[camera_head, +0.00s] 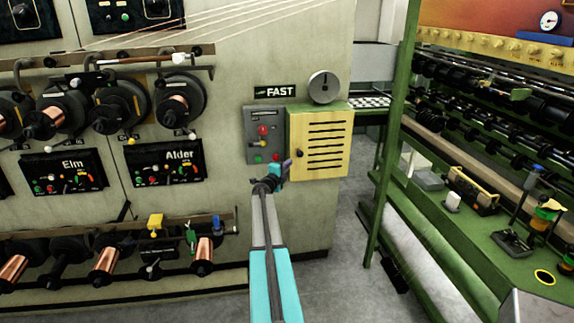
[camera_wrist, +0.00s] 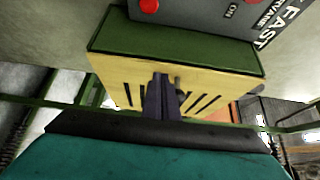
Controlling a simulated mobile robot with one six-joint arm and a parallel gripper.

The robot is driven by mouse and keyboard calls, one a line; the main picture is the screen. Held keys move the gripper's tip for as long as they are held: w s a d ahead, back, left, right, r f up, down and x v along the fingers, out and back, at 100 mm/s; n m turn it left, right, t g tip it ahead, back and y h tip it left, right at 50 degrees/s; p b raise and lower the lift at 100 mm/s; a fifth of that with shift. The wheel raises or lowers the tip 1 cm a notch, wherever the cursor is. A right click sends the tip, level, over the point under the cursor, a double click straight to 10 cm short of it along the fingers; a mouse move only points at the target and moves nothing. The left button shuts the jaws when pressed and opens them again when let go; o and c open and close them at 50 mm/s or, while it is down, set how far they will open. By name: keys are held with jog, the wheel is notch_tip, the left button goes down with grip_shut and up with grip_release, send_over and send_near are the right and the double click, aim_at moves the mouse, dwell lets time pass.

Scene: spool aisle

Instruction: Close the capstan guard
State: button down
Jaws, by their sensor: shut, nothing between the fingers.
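The capstan guard is a yellow slotted door (camera_head: 322,143) on a green box on the wall below the FAST sign. A small dark knob sits near its left edge. The door looks flat against the box front, with no clear gap. In the wrist view the door (camera_wrist: 110,80) shows beneath the box's green top (camera_wrist: 180,47). My gripper (camera_head: 285,166) is shut and empty, in front of the door's lower left edge. In the wrist view its dark fingers (camera_wrist: 161,90) overlap the slots and hide part of the door. I cannot tell whether they touch it.
A grey switch box (camera_head: 264,133) with red and green buttons is left of the guard. Wire spools (camera_head: 120,105) line the left panel. A green post (camera_head: 392,130) and a green bench (camera_head: 480,225) stand on the right. Grey floor lies between.

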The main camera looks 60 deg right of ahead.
jog(key=w+a+b, duration=0.2)
jog(key=w+a, duration=0.3)
jog(key=w, duration=0.3)
dwell(0.4)
dwell(0.5)
